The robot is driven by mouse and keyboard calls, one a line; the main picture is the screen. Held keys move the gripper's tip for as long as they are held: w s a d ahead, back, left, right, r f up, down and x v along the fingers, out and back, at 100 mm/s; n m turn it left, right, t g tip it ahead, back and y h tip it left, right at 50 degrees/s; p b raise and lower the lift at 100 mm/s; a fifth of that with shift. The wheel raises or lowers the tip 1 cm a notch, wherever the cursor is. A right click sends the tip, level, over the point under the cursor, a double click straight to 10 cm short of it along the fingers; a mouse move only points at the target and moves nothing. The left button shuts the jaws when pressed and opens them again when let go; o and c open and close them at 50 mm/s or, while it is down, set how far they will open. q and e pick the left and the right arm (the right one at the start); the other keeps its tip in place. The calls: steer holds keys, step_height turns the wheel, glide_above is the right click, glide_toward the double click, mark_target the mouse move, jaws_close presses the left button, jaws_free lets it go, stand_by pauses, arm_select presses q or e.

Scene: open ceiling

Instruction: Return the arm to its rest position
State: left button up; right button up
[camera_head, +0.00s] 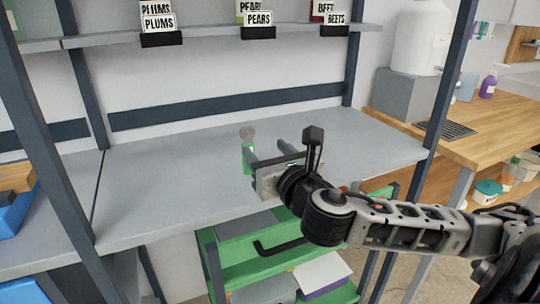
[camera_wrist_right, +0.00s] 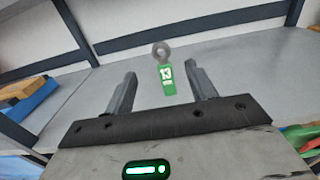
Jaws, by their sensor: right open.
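My right gripper (camera_head: 266,149) reaches in from the right over the grey shelf (camera_head: 160,185) in the head view. In the right wrist view its two fingers (camera_wrist_right: 160,88) stand apart with nothing between them. A green tag marked 13 (camera_wrist_right: 167,80) with a grey round ring (camera_wrist_right: 161,50) is on the shelf beyond the fingertips. In the head view the tag (camera_head: 248,157) shows just left of the fingers, apart from or behind them; I cannot tell if they touch. My left gripper is not in view.
Dark upright posts (camera_head: 45,150) frame the shelf. An upper shelf (camera_head: 205,35) carries label cards for plums, pears and beets. A green cart (camera_head: 235,260) stands below. A wooden counter (camera_head: 485,140) is at the right.

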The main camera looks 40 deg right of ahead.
steer(key=shift+s+a, duration=0.1)
steer(key=shift+s, duration=0.4)
steer(key=s+a+f+m+g, duration=0.2)
steer(key=s+f+m+g, duration=0.2)
steer(key=f+m, duration=0.4)
steer(key=s+a+f+m+g, duration=0.1)
steer(key=s+f+m+g, duration=0.2)
steer(key=f+m, duration=0.5)
steer(key=s+a+f+m+g+y, duration=0.5)
steer(key=s+a+f+m+g, duration=0.25)
steer(key=s+f+m, duration=0.55)
arm_select(q)
steer(key=p, duration=0.2)
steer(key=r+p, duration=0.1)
steer(key=p, duration=0.1)
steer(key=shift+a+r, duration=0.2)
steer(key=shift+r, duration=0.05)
arm_select(e)
steer(key=w+a+r+m+t+y, duration=0.2)
steer(key=w+a+t+y, duration=0.1)
steer(key=w+a+t, duration=0.2)
steer(key=a+t, duration=0.2)
steer(key=t, duration=0.1)
steer(key=shift+w+a+r, duration=0.15)
steer(key=shift+w+a, duration=0.05)
steer(key=shift+w, duration=0.1)
